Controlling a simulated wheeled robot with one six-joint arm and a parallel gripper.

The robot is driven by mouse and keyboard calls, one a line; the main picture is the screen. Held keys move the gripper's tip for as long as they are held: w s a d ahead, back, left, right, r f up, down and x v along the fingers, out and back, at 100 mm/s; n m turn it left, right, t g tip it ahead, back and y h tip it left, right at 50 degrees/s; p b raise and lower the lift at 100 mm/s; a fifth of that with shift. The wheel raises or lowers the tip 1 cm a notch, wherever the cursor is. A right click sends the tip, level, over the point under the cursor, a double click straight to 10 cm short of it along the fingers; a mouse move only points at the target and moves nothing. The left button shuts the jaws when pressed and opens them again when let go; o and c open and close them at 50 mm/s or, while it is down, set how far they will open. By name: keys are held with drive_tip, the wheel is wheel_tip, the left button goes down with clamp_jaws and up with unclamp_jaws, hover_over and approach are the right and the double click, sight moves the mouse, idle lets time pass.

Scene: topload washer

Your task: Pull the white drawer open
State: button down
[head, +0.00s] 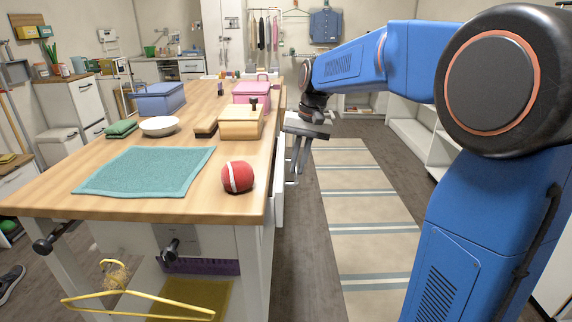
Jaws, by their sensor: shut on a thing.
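The white drawer (280,189) is on the right side of the wooden-topped island, under the edge of the top. I see its front nearly edge-on, so how far it stands out is hard to tell. My gripper (296,168) points down beside this front, just right of the island top. It is shut on the drawer's handle, which is small and mostly hidden by the fingers.
The island top (60,196) carries a teal towel (145,171), a red ball (237,177), a white bowl (159,125) and several boxes. A striped rug (360,210) lies on the clear aisle floor to the right. White shelving (415,135) stands beyond it.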

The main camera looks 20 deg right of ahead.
drive_tip(key=s+d, duration=0.3)
drive_tip(key=d, duration=0.7)
drive_tip(key=s+d, duration=0.4)
drive_tip(key=d, duration=0.7)
drive_tip(key=shift+d, duration=0.25)
drive_tip(key=c, duration=2.1)
unclamp_jaws()
drive_tip(key=shift+r, duration=0.1)
drive_tip(key=d+r, duration=0.1)
drive_tip(key=r, duration=0.4)
drive_tip(key=d+r, duration=0.1)
drive_tip(key=r, duration=0.5)
drive_tip(key=s+d+r, duration=0.1)
drive_tip(key=r, duration=0.5)
drive_tip(key=shift+f, duration=0.1)
